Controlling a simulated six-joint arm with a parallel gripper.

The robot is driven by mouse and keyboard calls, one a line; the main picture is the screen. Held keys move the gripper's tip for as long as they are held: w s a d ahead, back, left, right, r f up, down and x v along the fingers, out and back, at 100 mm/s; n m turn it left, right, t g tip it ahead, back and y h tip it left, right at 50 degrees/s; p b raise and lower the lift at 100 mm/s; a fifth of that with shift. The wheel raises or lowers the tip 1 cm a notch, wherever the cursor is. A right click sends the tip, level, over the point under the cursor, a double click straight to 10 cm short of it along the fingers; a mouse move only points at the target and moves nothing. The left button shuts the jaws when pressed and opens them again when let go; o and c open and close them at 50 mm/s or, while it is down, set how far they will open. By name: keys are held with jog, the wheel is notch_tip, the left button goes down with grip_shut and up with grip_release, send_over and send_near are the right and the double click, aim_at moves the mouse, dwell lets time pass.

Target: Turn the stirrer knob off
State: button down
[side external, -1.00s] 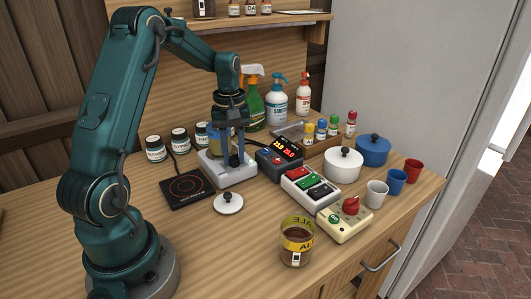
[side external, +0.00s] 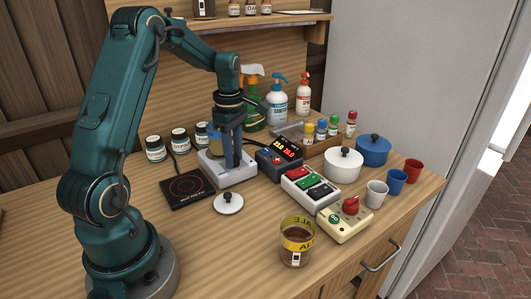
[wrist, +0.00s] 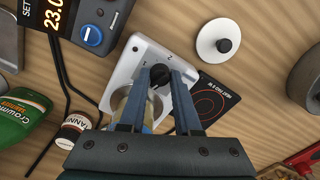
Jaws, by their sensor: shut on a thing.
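The stirrer is a white base (side external: 238,180) standing near the back of the table; its corner also shows in the wrist view (wrist: 118,82). Its black knob (wrist: 159,78) sits on top of the base, with small number marks printed around it. My gripper (wrist: 160,73) points down at it, its two blue fingers on either side of the knob and shut on it. In the side view my gripper (side external: 231,160) covers the knob. A glass vessel (side external: 214,138) stands on the base behind the fingers, partly hidden.
A dark controller with a lit display (side external: 279,160) stands just right of the stirrer. A black heat pad (side external: 187,188) and a white lid (side external: 228,203) lie close by. A switch box (side external: 309,187) and a glass jar (side external: 297,242) stand nearer the front. The front left table is clear.

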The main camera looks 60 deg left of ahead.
jog(key=shift+n, duration=1.7)
jog(key=c, duration=0.6)
grip_release()
jog(key=shift+r, duration=0.1)
jog(key=shift+r, duration=2.5)
